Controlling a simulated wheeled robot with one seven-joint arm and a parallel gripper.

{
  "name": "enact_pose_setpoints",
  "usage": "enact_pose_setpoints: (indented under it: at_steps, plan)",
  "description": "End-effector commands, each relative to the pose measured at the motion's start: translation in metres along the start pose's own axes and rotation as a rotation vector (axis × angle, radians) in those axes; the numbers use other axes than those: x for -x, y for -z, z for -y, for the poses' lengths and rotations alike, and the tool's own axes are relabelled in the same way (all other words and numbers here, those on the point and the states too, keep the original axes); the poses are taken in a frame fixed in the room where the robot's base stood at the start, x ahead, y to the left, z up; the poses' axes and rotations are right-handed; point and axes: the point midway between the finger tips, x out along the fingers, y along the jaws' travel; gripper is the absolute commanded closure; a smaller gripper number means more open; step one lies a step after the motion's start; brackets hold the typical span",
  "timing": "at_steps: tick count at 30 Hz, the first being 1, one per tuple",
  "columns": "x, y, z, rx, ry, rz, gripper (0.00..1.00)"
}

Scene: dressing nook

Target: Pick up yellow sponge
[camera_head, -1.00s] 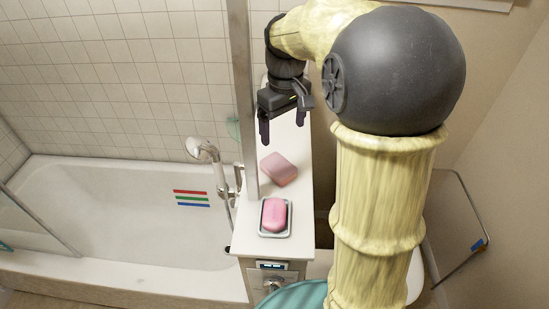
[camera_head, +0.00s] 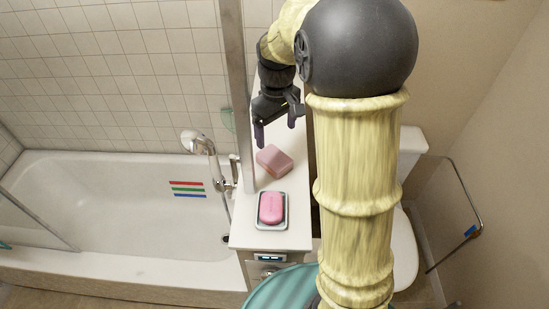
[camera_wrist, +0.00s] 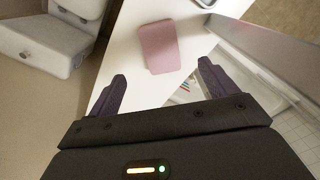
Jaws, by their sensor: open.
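No yellow sponge shows in these frames. A pink block that looks like a sponge (camera_head: 274,161) lies on the white counter (camera_head: 244,232), and it also shows in the wrist view (camera_wrist: 159,47). My gripper (camera_head: 275,138) is open and empty, above the counter and just behind the pink block. In the wrist view my gripper's two dark fingers (camera_wrist: 163,82) stand apart, with the pink block beyond them and between their lines. The fingers do not touch it.
A pink soap bar (camera_head: 271,207) sits in a soap dish (camera_head: 286,222) near the counter's front end. A metal post (camera_head: 238,80) rises along the counter's left edge, beside the shower head (camera_head: 196,142) and bathtub (camera_head: 100,205). A toilet (camera_head: 404,250) stands right.

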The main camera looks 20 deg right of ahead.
Motion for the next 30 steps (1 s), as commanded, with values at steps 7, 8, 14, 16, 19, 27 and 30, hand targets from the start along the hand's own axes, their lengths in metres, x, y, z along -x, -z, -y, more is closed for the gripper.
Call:
enact_pose_setpoints:
  at_steps: [7,8,14,16,19,27,30]
  plan:
    - [-0.042,0.000,0.001,0.002,0.001,0.005,0.15]
    - [-0.046,0.000,0.001,0.002,0.001,0.005,0.15]
    - [-0.056,0.000,0.000,0.000,-0.001,0.000,0.15]
    - [-0.056,0.000,0.000,0.000,-0.001,0.000,0.15]
    - [-0.056,0.000,0.000,0.000,-0.001,0.000,0.15]
    - [-0.070,0.000,0.001,0.000,0.001,0.006,0.15]
    - [-0.083,0.001,0.001,0.000,0.002,0.006,0.15]
